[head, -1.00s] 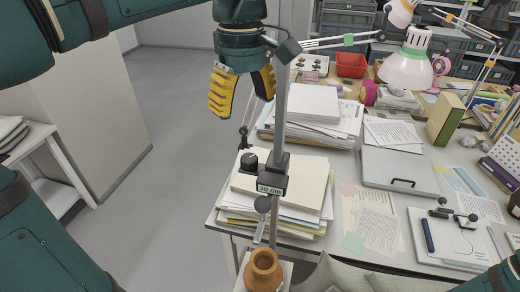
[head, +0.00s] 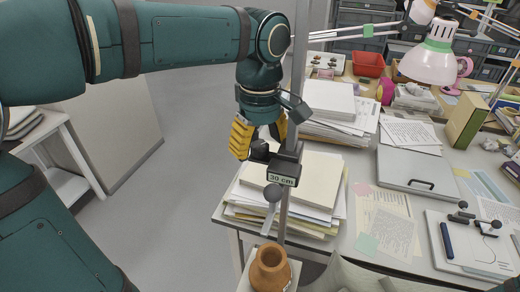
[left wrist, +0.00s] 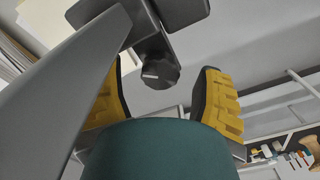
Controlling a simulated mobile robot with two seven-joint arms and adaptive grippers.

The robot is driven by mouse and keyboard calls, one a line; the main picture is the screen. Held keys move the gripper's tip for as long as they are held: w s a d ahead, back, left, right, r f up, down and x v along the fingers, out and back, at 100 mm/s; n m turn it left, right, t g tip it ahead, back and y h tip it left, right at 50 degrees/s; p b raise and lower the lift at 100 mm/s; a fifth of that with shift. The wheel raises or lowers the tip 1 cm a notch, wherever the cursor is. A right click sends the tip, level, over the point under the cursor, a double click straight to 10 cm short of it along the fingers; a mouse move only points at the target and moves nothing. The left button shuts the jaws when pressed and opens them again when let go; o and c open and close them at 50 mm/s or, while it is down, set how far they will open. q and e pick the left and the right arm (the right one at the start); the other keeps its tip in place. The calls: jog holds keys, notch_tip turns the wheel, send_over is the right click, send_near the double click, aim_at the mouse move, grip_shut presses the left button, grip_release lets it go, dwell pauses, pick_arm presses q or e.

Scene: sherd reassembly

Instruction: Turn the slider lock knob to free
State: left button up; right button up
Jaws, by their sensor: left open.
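The slider (head: 285,168), a dark block with a "30 cm" label, sits on an upright grey post (head: 297,75). Its black lock knob (head: 261,151) sticks out at the left. My left gripper (head: 259,143) has yellow finger pads and points down over the knob, one finger on each side. In the left wrist view the knob (left wrist: 160,72) lies between the open fingers, with a gap on both sides. A pale mark shows on the knob's face; I cannot tell which setting it marks. My right gripper is out of view.
Paper stacks (head: 315,180) lie close behind the post. A pink lamp (head: 430,62) and a red bin (head: 368,64) stand farther back. The floor at the left is clear.

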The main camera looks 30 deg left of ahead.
aim_at(260, 145)
pick_arm(q)
jog(key=shift+f, duration=0.45)
grip_shut()
jog(key=shift+n+p, duration=0.3)
jog(key=shift+n, duration=0.4)
grip_release()
jog(key=shift+r, duration=0.15)
notch_tip(260, 145, up, 12)
